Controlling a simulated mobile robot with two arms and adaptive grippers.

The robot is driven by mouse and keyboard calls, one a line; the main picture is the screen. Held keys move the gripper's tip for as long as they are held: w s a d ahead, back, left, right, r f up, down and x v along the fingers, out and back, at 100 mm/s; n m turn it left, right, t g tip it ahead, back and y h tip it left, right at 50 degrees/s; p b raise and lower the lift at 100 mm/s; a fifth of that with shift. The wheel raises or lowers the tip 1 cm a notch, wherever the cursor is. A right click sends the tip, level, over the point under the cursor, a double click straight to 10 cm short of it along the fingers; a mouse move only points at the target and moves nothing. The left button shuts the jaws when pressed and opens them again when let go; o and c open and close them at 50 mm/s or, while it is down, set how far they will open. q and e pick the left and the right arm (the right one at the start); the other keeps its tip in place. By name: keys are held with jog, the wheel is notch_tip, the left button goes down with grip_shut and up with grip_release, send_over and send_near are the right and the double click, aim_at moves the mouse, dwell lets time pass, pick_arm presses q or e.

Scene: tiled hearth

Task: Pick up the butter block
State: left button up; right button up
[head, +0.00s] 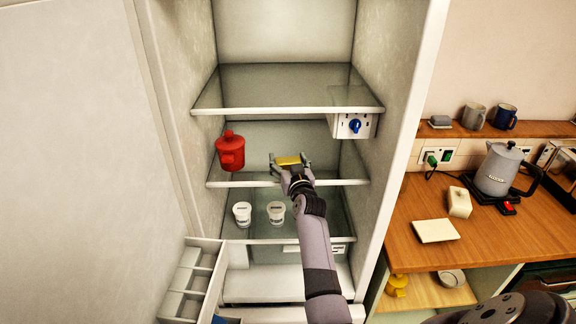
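The yellow butter block (288,160) is inside the fridge at the level of the middle glass shelf (235,184). My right gripper (290,163) reaches in from the front, with its fingers spread to either side of the block. Small gaps seem to show between the fingers and the block's ends; contact is too small to make out. The block's underside is hidden, so I cannot tell whether it rests on the glass. My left gripper is not in view.
A red lidded pot (230,151) stands left of the block. Two white tubs (242,214) (276,212) are on the shelf below. A control box (353,125) hangs under the upper shelf (285,110). At right, a counter (400,234) holds a kettle (497,172).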

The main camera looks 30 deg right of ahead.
jog(key=shift+c, duration=0.6)
jog(key=shift+s+r, duration=0.2)
jog(key=c, duration=0.4)
jog(key=shift+c, duration=0.7)
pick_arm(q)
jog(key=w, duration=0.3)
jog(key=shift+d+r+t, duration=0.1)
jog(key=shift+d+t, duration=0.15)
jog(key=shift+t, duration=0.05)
pick_arm(e)
jog(key=shift+w+f, duration=0.1)
jog(key=shift+w, duration=0.05)
jog(key=shift+c, duration=0.2)
